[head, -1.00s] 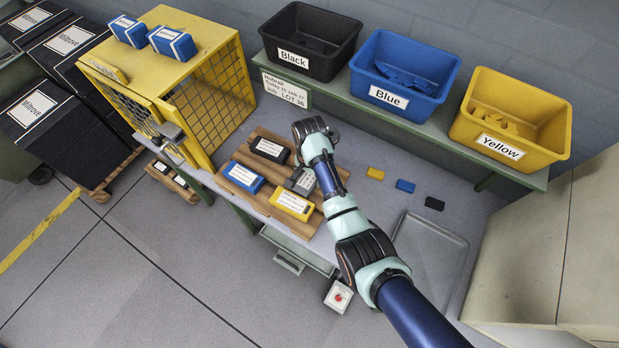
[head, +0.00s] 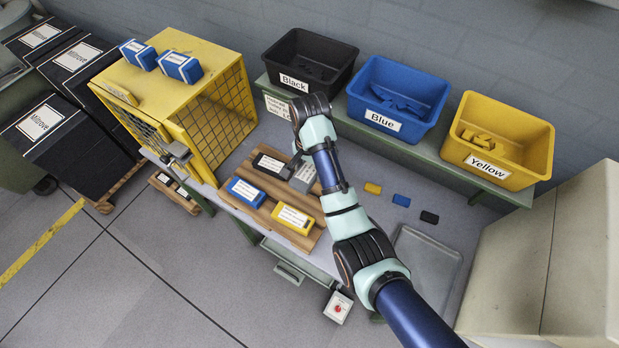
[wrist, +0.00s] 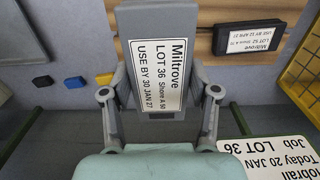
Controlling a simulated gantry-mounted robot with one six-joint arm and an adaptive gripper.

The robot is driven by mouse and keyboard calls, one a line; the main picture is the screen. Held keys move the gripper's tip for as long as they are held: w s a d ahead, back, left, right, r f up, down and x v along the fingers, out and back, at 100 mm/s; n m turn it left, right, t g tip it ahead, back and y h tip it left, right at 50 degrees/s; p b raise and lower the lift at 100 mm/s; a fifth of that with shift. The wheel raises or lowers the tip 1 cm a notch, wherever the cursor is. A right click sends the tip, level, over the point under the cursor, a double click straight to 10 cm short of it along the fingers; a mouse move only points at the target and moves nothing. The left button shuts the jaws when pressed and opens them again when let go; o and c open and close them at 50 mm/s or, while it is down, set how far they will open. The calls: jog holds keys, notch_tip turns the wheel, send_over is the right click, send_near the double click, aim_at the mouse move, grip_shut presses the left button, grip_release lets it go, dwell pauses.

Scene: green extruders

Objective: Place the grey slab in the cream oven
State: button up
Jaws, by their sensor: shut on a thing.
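The grey slab (wrist: 155,60) with a white Miltrove LOT 36 label is between the fingers of my gripper (wrist: 160,105) in the wrist view. My gripper is shut on it. In the head view the slab (head: 304,178) shows beside my forearm, over the wooden board's back right part, partly hidden by my arm. In the wrist view it looks raised above the board. The cream cabinet (head: 575,260) at the right edge of the head view appears to be the oven. Its front and any opening are not clearly visible.
The board holds black (head: 270,165), blue (head: 246,191) and yellow (head: 292,219) slabs. A yellow mesh cage (head: 215,115) stands left. Black (head: 308,60), blue (head: 400,95) and yellow (head: 498,140) bins line the back shelf. A grey tray (head: 428,258) lies before the cream cabinet.

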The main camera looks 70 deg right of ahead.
notch_tip(320, 180, up, 6)
jog(key=p, duration=0.3)
jog(key=shift+f+p, duration=0.2)
jog(key=shift+p, duration=0.1)
jog(key=w+a+n, duration=1)
jog(key=w+a, duration=0.5)
jog(key=a, duration=0.3)
jog(key=w+a+r+n, duration=0.1)
jog(key=w+a+n, duration=0.3)
jog(key=a, duration=0.7)
jog(key=w+a+r+n, duration=0.1)
jog(key=w+a+n, duration=0.1)
jog(key=a+n, duration=0.65)
jog(key=a+r+m+p, duration=0.2)
jog(key=a+r+p, duration=0.1)
jog(key=r+p, duration=1.1)
jog(key=shift+m, duration=0.25)
